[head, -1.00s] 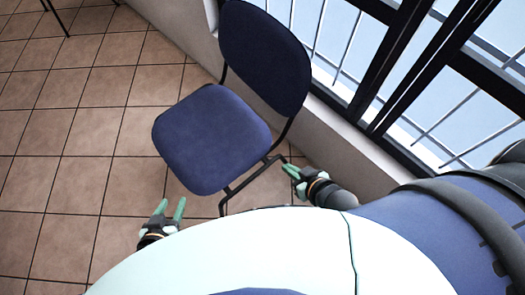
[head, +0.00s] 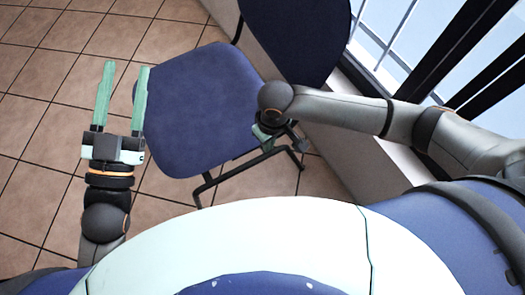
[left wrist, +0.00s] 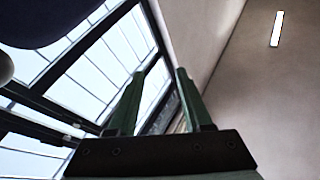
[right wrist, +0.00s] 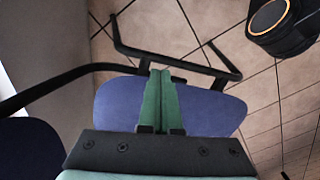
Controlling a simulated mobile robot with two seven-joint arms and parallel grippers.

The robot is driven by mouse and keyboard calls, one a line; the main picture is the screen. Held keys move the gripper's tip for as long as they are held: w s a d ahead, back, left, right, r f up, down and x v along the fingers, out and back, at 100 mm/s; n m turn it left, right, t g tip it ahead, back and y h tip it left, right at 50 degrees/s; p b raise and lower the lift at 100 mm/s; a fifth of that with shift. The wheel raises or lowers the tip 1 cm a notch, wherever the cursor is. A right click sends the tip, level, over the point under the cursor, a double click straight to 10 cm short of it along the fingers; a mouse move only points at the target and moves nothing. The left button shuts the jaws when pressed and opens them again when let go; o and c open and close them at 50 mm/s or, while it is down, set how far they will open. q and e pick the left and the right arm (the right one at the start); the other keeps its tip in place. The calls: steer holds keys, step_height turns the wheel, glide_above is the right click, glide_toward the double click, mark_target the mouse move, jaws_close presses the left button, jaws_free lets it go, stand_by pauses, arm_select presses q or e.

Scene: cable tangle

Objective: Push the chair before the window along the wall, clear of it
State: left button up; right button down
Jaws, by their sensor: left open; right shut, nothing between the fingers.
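The chair (head: 195,105) has a blue padded seat and backrest on a black tube frame. It stands beside the wall below the window (head: 385,45), its backrest toward the window side. My left gripper (head: 124,82) is open and empty, at the left side of the seat. My right gripper (head: 268,132) is at the right side of the seat, near the frame; its fingers are largely hidden in the head view. The right wrist view shows them (right wrist: 160,88) shut and empty, in front of the seat (right wrist: 215,112). Contact cannot be told.
The pale wall (head: 340,165) with its sill runs along the right of the chair. Tiled floor (head: 50,120) is clear to the left. The left wrist view shows the barred window (left wrist: 90,70) and a ceiling lamp (left wrist: 277,29).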

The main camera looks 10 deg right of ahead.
arm_select(q)
steer(key=s+d+r+m+t+h+b, duration=0.1)
steer(key=s+r+m+t+h+b, duration=0.15)
steer(key=s+r+m+h, duration=0.5)
arm_select(e)
glide_toward(265, 155)
steer(key=s+f, duration=0.1)
steer(key=s, duration=0.2)
steer(key=shift+h, duration=0.3)
steer(key=w+f+b, duration=0.2)
steer(key=f, duration=0.1)
steer(key=w+f+b, duration=0.1)
steer(key=f+b, duration=0.1)
steer(key=shift+a+f, duration=0.15)
steer(key=shift+a, duration=0.1)
arm_select(q)
steer(key=f+n, duration=0.1)
steer(key=w+f, duration=0.1)
steer(key=f+n+g, duration=0.1)
steer(key=shift+w+d+f+n, duration=0.1)
steer(key=shift+w+d+n, duration=0.15)
steer(key=shift+n, duration=0.1)
arm_select(e)
steer(key=shift+w+a+r, duration=0.2)
steer(key=shift+w+a, duration=0.05)
steer(key=shift+w, duration=0.3)
